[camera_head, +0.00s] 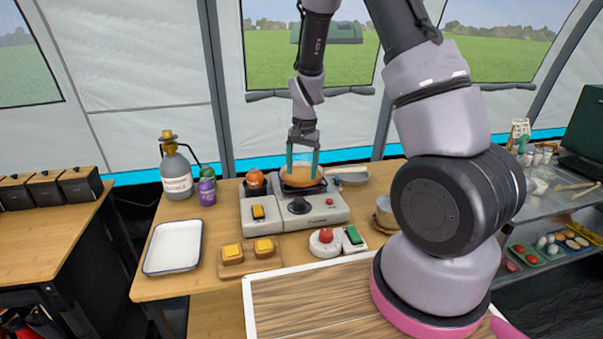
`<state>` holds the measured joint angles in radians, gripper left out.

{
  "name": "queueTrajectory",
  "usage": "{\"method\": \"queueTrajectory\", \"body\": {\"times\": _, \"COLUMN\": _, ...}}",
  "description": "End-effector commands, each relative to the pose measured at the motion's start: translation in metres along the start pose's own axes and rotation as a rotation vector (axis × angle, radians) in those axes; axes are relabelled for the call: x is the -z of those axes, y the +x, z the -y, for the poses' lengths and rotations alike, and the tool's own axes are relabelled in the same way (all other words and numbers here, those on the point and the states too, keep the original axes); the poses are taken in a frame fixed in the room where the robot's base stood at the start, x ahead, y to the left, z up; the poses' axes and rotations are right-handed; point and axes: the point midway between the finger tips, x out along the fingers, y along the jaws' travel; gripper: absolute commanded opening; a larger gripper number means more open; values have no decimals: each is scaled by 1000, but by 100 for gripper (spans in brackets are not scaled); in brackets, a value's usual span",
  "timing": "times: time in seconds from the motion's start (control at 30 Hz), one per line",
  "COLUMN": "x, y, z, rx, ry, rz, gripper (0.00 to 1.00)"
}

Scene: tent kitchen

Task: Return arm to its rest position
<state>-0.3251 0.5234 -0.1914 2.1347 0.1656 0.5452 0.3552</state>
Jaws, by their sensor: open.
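My gripper (302,163) points down over the right part of the grey camping stove (296,212). Its two teal fingers are apart, one on each side above an orange-brown round thing (303,178) on the burner. Whether the fingers touch it cannot be told. My arm reaches from the right foreground up out of the top of the picture and back down to the stove.
A white tray (151,261), two toast-like pieces on a board (248,265) and red and green buttons (326,236) lie in front of the stove. A gas bottle (176,176) stands at the back left. A pan (350,178) lies right of the gripper.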

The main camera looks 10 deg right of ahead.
Motion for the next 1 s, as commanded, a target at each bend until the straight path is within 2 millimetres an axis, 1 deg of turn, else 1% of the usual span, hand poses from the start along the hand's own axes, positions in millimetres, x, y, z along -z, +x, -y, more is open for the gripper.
{"method": "queueTrajectory", "body": {"times": 0.17, "x": 0, "y": -2, "z": 0, "rx": 4, "ry": 0, "rz": -2, "gripper": 81}}
{"method": "queueTrajectory", "body": {"times": 0.27, "x": 1, "y": -19, "z": 0, "rx": 26, "ry": -4, "rz": -10, "gripper": 81}}
{"method": "queueTrajectory", "body": {"times": 0.37, "x": -2, "y": -54, "z": -3, "rx": 70, "ry": -13, "rz": -26, "gripper": 81}}
{"method": "queueTrajectory", "body": {"times": 0.4, "x": -3, "y": -72, "z": -5, "rx": 92, "ry": -20, "rz": -36, "gripper": 81}}
{"method": "queueTrajectory", "body": {"times": 0.47, "x": -8, "y": -100, "z": -10, "rx": 127, "ry": -31, "rz": -52, "gripper": 81}}
{"method": "queueTrajectory", "body": {"times": 0.5, "x": -11, "y": -118, "z": -14, "rx": 149, "ry": -41, "rz": -65, "gripper": 81}}
{"method": "queueTrajectory", "body": {"times": 0.57, "x": -17, "y": -145, "z": -20, "rx": 181, "ry": -54, "rz": -84, "gripper": 81}}
{"method": "queueTrajectory", "body": {"times": 0.6, "x": -22, "y": -161, "z": -26, "rx": 201, "ry": -65, "rz": -98, "gripper": 81}}
{"method": "queueTrajectory", "body": {"times": 0.7, "x": -35, "y": -200, "z": -41, "rx": 246, "ry": -90, "rz": -137, "gripper": 81}}
{"method": "queueTrajectory", "body": {"times": 0.77, "x": -44, "y": -222, "z": -50, "rx": 272, "ry": -106, "rz": -164, "gripper": 81}}
{"method": "queueTrajectory", "body": {"times": 0.8, "x": -51, "y": -235, "z": -58, "rx": 287, "ry": -116, "rz": -182, "gripper": 81}}
{"method": "queueTrajectory", "body": {"times": 0.9, "x": -70, "y": -265, "z": -76, "rx": 321, "ry": -144, "rz": -233, "gripper": 81}}
{"method": "queueTrajectory", "body": {"times": 1.0, "x": -90, "y": -291, "z": -95, "rx": 350, "ry": -171, "rz": -288, "gripper": 81}}
